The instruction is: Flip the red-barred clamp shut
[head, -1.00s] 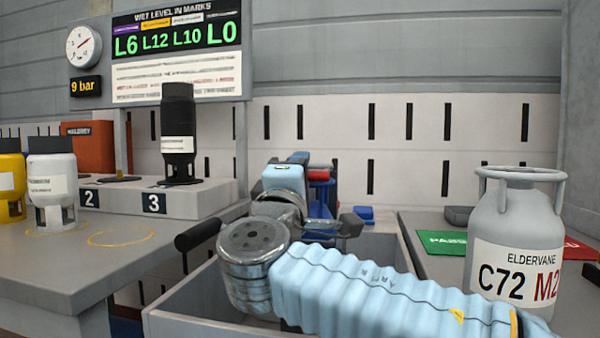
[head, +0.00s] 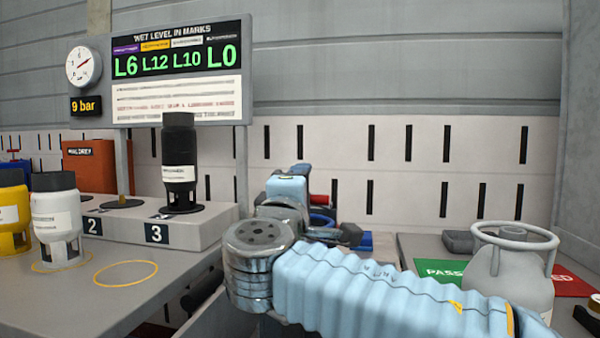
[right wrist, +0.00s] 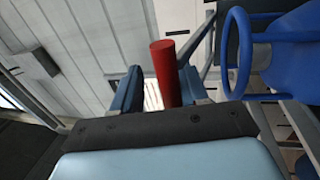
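The clamp's red bar (right wrist: 167,72) stands between the two fingers of my right gripper (right wrist: 158,84) in the right wrist view. The fingers are apart, with a gap showing at the bar's left; I cannot tell whether the right finger touches it. In the head view only a small piece of the red bar (head: 318,199) shows, just right of my right gripper (head: 300,172). The blue clamp frame is mostly hidden behind my right arm. A blue ring (right wrist: 232,50) is right of the bar in the wrist view. My left gripper is out of view.
A grey cylinder (head: 507,275) stands at the right by a green pad (head: 440,270) and a red pad (head: 572,281). A black cylinder (head: 178,165) stands on the numbered step (head: 208,228). White (head: 57,215) and yellow (head: 10,215) cylinders stand at the left.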

